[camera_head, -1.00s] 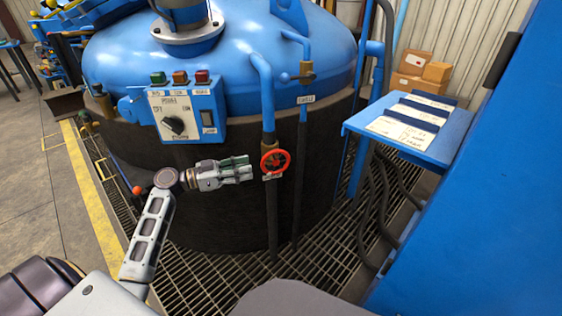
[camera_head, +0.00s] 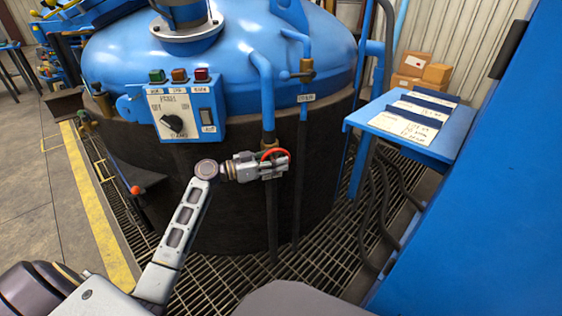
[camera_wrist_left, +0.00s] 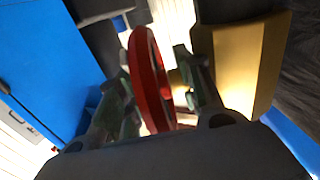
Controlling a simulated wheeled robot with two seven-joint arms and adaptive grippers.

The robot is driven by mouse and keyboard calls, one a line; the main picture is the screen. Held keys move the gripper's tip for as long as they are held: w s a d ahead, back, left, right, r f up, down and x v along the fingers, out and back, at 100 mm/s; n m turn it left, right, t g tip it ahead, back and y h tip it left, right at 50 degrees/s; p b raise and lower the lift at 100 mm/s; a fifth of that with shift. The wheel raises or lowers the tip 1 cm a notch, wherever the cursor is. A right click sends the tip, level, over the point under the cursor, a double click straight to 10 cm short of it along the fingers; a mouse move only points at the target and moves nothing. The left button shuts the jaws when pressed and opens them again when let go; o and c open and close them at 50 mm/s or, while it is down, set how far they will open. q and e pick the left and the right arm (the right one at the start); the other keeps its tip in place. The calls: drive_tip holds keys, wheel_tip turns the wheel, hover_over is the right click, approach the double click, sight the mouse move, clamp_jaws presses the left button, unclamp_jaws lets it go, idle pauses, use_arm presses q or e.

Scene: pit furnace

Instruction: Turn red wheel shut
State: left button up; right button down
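The red wheel (camera_head: 273,152) sits on a valve on a thin vertical pipe at the front of the furnace. In the head view my left gripper (camera_head: 279,164) is in front of it and hides most of it, leaving mainly its upper rim in sight. In the left wrist view the red wheel (camera_wrist_left: 146,75) stands edge-on between the two fingers of my left gripper (camera_wrist_left: 160,95). The fingers are apart, with a gap showing on the right side of the rim. Whether the left finger touches the rim I cannot tell. My right gripper is not in view.
A control box (camera_head: 184,112) with a knob and several buttons is left of the valve. A second pipe (camera_head: 303,150) runs close to the wheel's right. A blue stand with papers (camera_head: 440,148) and a large blue panel (camera_head: 480,220) are on the right.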

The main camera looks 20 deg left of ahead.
use_arm(q)
drive_tip(key=shift+w+d, duration=0.45)
clamp_jaws()
idle(0.4)
